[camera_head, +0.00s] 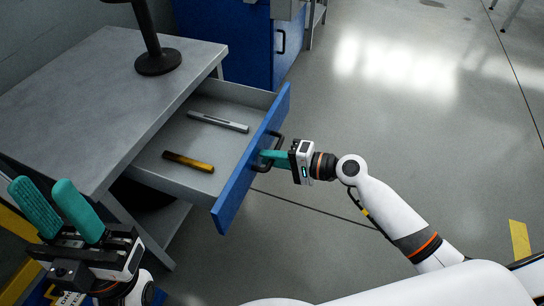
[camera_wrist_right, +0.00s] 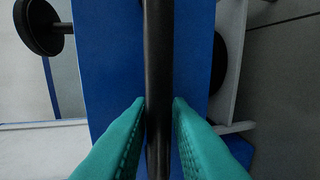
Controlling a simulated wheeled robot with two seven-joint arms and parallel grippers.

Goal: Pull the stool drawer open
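The drawer (camera_head: 228,148) stands pulled out from under the grey worktop (camera_head: 95,95), its grey inside in view. Its blue front (camera_head: 235,195) carries a black bar handle (camera_head: 276,140). My right gripper (camera_head: 268,156) is at this handle, its teal fingers on the handle's lower part. In the right wrist view the black handle (camera_wrist_right: 159,60) runs upright between the two teal fingertips (camera_wrist_right: 159,101), which close in on both sides of it. My left gripper (camera_head: 42,186) is at the lower left, fingers apart and empty, away from the drawer.
In the drawer lie a grey metal bar (camera_head: 218,121) and a yellow-brown bar (camera_head: 188,161). A black round-based stand (camera_head: 158,62) is on the worktop. A blue cabinet (camera_head: 235,45) stands behind. The floor (camera_head: 430,130) to the right is mostly clear.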

